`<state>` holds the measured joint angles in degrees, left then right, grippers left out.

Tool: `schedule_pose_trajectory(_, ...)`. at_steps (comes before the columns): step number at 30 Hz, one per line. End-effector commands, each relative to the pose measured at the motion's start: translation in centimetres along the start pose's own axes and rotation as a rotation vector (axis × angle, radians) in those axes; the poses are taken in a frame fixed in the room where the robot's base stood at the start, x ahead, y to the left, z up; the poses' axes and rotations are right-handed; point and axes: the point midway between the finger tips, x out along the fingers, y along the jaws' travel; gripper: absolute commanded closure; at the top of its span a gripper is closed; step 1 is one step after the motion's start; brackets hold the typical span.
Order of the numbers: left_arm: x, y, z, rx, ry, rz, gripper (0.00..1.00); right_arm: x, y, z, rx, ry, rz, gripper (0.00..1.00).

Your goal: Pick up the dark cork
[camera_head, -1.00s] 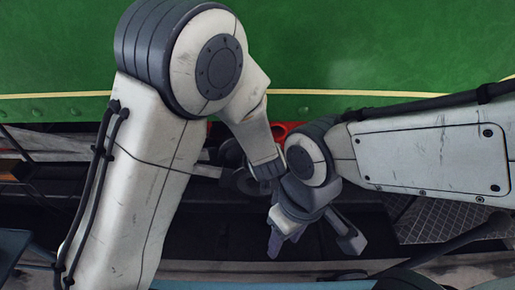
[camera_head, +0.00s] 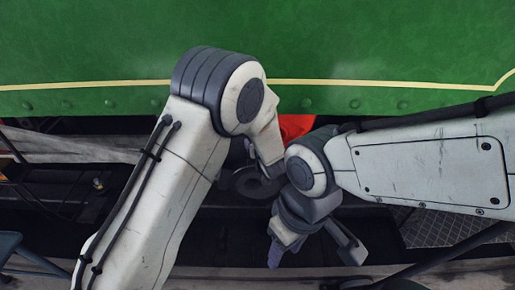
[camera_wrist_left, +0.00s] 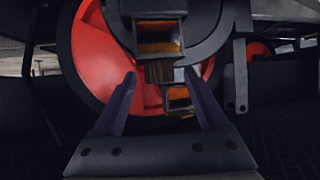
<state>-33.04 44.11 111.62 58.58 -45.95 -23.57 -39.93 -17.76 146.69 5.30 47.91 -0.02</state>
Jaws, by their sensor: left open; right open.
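I cannot make out a dark cork in either view. My right gripper (camera_head: 315,255) hangs open and empty in the lower middle of the head view. My left gripper (camera_wrist_left: 160,78) is open in the left wrist view, with nothing between its fingers. It points at a red wheel (camera_wrist_left: 82,60) and dark metal parts with brown-orange inner faces (camera_wrist_left: 160,47). In the head view my left arm runs in from the lower left, and its gripper is hidden near my right wrist.
A green panel (camera_head: 300,40) with a yellow stripe fills the top of the head view. Dark running gear lies below it, with a round dark disc (camera_head: 250,187) and part of something red (camera_head: 296,126). A textured metal plate (camera_head: 430,228) is at the right.

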Motion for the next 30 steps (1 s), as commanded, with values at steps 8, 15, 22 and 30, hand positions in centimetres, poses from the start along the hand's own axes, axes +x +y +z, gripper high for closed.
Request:
schedule_pose_trajectory(8, 1.06, 0.01, -0.08, 0.001, 0.001, 0.001, 0.24, 0.34, 0.02, 0.01, 0.000, 0.000, 0.000, 0.50)
schedule_pose_trajectory(15, 1.02, 0.03, -0.08, 0.001, 0.001, 0.001, 0.85, 0.34, 0.02, 0.01, 0.000, 0.000, 0.000, 0.50)
schedule_pose_trajectory(22, 1.01, 0.03, -0.06, 0.001, 0.000, 0.001, 1.00, 0.34, 0.02, 0.01, 0.000, 0.000, 0.000, 0.50)
schedule_pose_trajectory(30, 0.83, 0.01, -0.37, 0.001, 0.000, 0.001, 1.00, -0.04, 0.00, -0.01, 0.000, 0.000, 0.000, 0.50)
